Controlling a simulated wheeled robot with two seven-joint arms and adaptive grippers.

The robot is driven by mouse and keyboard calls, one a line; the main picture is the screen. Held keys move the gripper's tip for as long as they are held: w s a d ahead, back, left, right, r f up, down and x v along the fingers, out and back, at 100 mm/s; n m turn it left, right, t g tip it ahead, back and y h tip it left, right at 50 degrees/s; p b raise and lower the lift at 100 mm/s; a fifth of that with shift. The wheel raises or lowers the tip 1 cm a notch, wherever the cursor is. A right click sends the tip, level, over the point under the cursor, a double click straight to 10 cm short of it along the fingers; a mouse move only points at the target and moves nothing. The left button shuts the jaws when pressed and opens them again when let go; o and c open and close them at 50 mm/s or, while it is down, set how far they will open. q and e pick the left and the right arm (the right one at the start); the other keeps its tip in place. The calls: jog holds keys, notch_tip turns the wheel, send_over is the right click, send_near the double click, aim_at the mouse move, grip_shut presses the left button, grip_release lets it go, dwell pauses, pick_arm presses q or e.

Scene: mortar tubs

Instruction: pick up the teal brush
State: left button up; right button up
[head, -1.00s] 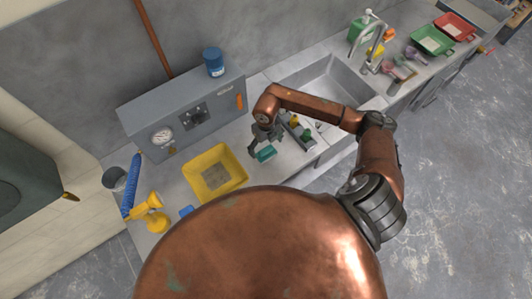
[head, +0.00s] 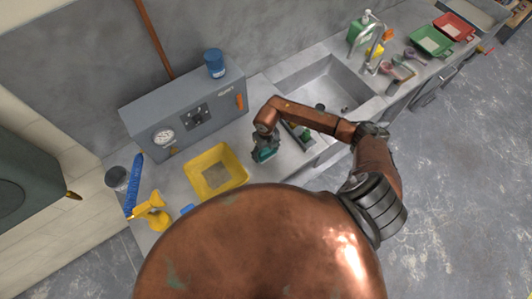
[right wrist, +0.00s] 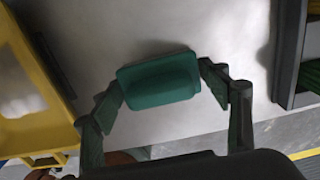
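The teal brush (head: 264,156) is a small block on the grey counter, to the right of the yellow tub. In the right wrist view the teal brush (right wrist: 158,80) lies crosswise between the fingertips. My right gripper (head: 265,147) reaches down over it from above. In the right wrist view my right gripper (right wrist: 160,82) has its fingers spread, one at each end of the brush. They are very close to it; firm contact cannot be made out. My left gripper is not in view.
A yellow tub (head: 220,158) stands left of the brush, and a grey compartment tray (head: 306,144) close on its right. A grey machine box (head: 165,115) stands behind. The sink (head: 345,83) lies to the right. A yellow spray bottle (head: 152,212) stands at the left end.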

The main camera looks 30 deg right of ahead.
jog(key=c, duration=0.9)
jog(key=shift+o, duration=0.2)
jog(key=shift+w+r+b, duration=0.1)
jog(key=shift+r+b, duration=0.2)
jog(key=shift+r, duration=0.25)
jog(key=s+a+r+b, duration=0.2)
jog(key=s+a+r, duration=0.1)
jog(key=s+r, duration=0.3)
jog(key=s+a+r+b, duration=0.2)
jog(key=s+a+r, duration=0.1)
jog(key=s+r, duration=0.3)
jog(key=shift+s, duration=0.45)
